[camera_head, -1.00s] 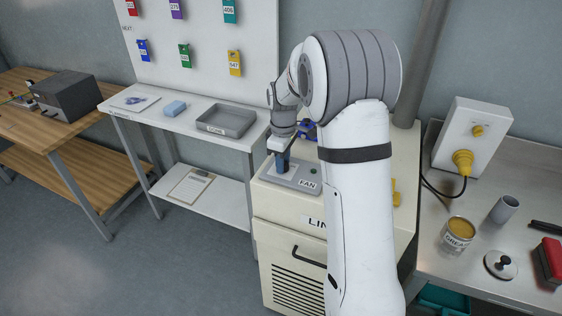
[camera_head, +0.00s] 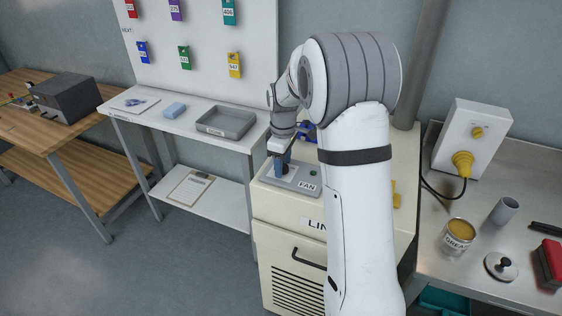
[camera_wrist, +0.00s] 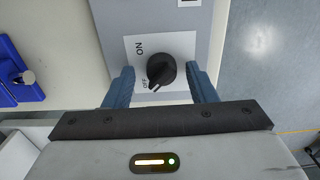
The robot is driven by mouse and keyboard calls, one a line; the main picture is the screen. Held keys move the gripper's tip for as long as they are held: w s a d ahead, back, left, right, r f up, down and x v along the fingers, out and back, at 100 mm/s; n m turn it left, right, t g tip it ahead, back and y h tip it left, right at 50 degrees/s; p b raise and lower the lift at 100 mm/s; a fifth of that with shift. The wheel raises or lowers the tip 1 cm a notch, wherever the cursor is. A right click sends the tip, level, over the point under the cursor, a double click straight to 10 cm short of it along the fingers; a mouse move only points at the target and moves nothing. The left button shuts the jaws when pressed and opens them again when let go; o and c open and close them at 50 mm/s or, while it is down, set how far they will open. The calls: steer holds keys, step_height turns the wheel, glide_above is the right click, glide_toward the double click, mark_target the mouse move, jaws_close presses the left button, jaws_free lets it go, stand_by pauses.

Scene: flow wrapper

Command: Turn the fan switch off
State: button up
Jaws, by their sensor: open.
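The fan switch is a black rotary knob (camera_wrist: 161,70) on a white label plate marked ON and OFF, on the grey FAN panel (camera_head: 305,186). In the wrist view its narrow end points down-left, close to the OFF mark. My gripper (camera_wrist: 162,84) is open, with one blue finger on each side of the knob and a visible gap to both. In the head view my gripper (camera_head: 282,160) is over the left part of the panel, pointing down, and largely hides the knob.
The panel sits on a cream cabinet (camera_head: 285,224). A blue object (camera_wrist: 20,72) lies left of the panel in the wrist view. A grey tray (camera_head: 226,122) is on the white table at left. A steel bench (camera_head: 440,275) with a grease can (camera_head: 458,236) is at right.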

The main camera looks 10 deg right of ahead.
mark_target(284, 164)
steer(key=shift+r, duration=0.15)
step_height(284, 164, up, 7)
steer(key=shift+b, duration=0.4)
steer(key=shift+r, duration=0.3)
steer(key=shift+s+r, duration=0.2)
steer(key=shift+s, duration=0.15)
steer(key=s+a+r+m+t, duration=0.1)
steer(key=s+m+t, duration=0.2)
steer(key=s+m, duration=0.7)
steer(key=s, duration=1.8)
steer(key=shift+r+m, duration=0.35)
steer(key=shift+m, duration=0.05)
steer(key=shift+s+f, duration=0.15)
steer(key=shift+s, duration=0.05)
steer(key=shift+c, duration=0.2)
